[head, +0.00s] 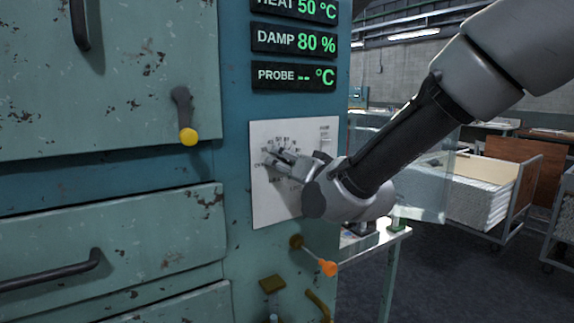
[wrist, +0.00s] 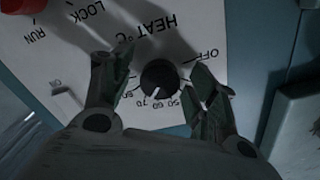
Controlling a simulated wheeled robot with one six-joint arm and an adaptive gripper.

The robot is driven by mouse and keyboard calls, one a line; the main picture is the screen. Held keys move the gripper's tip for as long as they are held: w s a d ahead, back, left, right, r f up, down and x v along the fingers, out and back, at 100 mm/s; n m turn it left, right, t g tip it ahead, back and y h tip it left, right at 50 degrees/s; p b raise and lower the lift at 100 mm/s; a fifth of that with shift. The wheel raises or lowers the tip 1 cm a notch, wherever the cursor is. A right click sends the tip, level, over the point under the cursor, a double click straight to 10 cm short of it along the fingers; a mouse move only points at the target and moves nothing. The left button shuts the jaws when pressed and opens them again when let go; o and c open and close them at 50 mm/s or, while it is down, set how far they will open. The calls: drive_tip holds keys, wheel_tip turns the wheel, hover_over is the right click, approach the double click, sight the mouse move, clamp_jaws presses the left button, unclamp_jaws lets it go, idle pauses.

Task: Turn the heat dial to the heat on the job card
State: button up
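The heat dial (wrist: 160,76) is a round black knob with a white pointer mark, on a white panel marked HEAT °C. The mark points towards the 60 to 70 end of the scale, but I cannot tell the exact value. My gripper (wrist: 153,78) is open, with one finger on each side of the dial and gaps between. The heat display (head: 300,8) reads 50 °C. I cannot see a job card.
The damp display (head: 294,41) reads 80 % and the probe display (head: 294,76) shows dashes. A red knob (wrist: 22,4) sits by RUN and LOCK. An orange-tipped lever (head: 328,268) sticks out below the panel. A yellow-knobbed handle (head: 188,136) is on the left door.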

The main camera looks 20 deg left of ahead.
drive_tip(key=v, duration=1.2)
drive_tip(key=s+d+f+n+g+h, duration=0.2)
drive_tip(key=s+f+g+h, duration=0.1)
drive_tip(key=f, duration=0.4)
drive_tip(key=s+d+f+n+g+h, duration=0.2)
drive_tip(key=f+g, duration=0.2)
drive_tip(key=f, duration=0.2)
drive_tip(key=s+d+r+m+h, duration=0.1)
drive_tip(key=s+d+m+h, duration=0.1)
drive_tip(key=d, duration=1.2)
drive_tip(key=s+d+r+m+h, duration=0.2)
drive_tip(key=s+d+h, duration=0.1)
drive_tip(key=d, duration=1.2)
drive_tip(key=s+d+r+m+h, duration=0.2)
drive_tip(key=s+d+m+h, duration=0.1)
drive_tip(key=d, duration=1.2)
drive_tip(key=shift+s+r+h, duration=0.2)
drive_tip(key=shift+s+h, duration=0.1)
drive_tip(key=shift+s, duration=0.45)
